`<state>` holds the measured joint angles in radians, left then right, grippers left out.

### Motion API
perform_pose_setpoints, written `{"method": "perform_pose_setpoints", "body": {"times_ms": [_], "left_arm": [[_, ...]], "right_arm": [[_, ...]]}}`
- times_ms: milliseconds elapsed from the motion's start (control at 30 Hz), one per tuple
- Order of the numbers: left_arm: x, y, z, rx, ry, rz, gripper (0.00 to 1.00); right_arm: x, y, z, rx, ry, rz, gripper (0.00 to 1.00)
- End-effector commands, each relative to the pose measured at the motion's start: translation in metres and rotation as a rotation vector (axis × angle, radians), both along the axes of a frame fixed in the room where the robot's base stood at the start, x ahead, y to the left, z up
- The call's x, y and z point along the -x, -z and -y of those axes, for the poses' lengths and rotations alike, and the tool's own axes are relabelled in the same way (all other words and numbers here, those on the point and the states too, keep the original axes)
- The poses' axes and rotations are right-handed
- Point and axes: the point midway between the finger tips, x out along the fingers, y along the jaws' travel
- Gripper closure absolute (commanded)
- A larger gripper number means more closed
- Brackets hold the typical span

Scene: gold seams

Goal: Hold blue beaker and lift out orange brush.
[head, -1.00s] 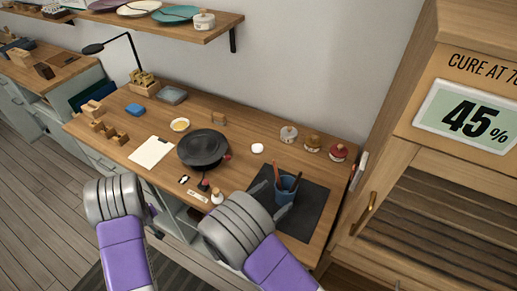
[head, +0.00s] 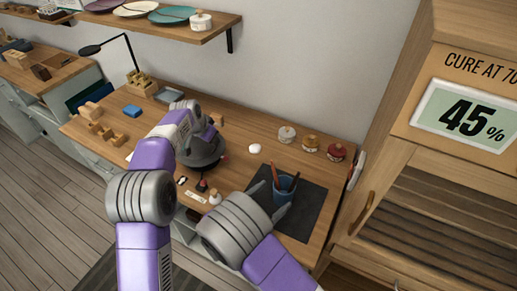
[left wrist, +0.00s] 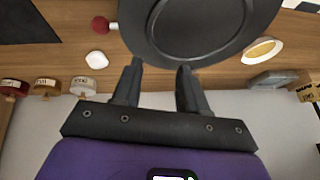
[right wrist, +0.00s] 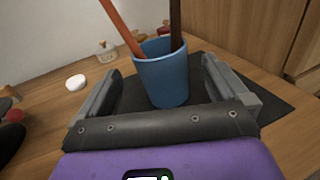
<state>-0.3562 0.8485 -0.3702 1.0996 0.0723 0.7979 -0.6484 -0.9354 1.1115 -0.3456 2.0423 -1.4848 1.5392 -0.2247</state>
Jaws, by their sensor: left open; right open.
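The blue beaker (head: 284,191) stands upright on a dark mat at the right of the bench. In the right wrist view the beaker (right wrist: 163,80) sits between the spread fingers of my right gripper (right wrist: 162,66), with gaps on both sides. The orange brush (right wrist: 121,26) leans left in the beaker beside a dark brown stick (right wrist: 175,22); their lower ends are hidden inside. My left gripper (left wrist: 160,66) is open and empty, near the black round pan in its wrist view. In the head view its fingers are hidden, and the arm reaches over the pan.
The black pan (left wrist: 195,25) is close to my left fingers. A white lump (head: 254,148) lies between pan and mat (head: 312,213). Lidded jars (head: 311,143) line the back right. The tall wooden cabinet (head: 385,170) bounds the right side.

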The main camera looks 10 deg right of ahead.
Motion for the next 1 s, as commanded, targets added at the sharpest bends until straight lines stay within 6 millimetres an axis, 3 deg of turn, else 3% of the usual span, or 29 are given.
{"method": "perform_pose_setpoints", "body": {"times_ms": [33,100,200,333,500,600,767,1000], "left_arm": [[0.009,-0.004,0.028,-0.007,0.133,-0.032,0.57],[0.026,-0.009,0.061,-0.018,0.331,-0.08,0.57],[0.053,-0.019,0.1,-0.024,0.616,-0.131,0.57],[0.088,-0.037,0.135,-0.007,0.963,-0.168,0.57],[0.123,-0.06,0.154,0.035,1.304,-0.174,0.57],[0.135,-0.069,0.158,0.055,1.425,-0.166,0.57],[0.144,-0.075,0.159,0.07,1.505,-0.161,0.57],[0.144,-0.075,0.159,0.07,1.51,-0.161,0.57]], "right_arm": [[0.0,0.0,0.0,0.0,0.0,0.0,0.0],[0.0,0.0,0.0,0.0,0.0,0.0,0.0],[0.0,0.0,0.0,0.0,0.0,0.0,0.0],[0.0,0.0,0.0,0.0,0.0,0.0,0.0],[0.0,0.0,0.0,0.0,0.0,0.0,0.0],[0.0,0.0,0.0,0.0,0.0,0.0,0.0],[-0.003,0.0,0.004,0.0,0.002,0.0,0.0],[-0.022,0.0,0.03,0.0,0.004,0.0,0.0]]}}
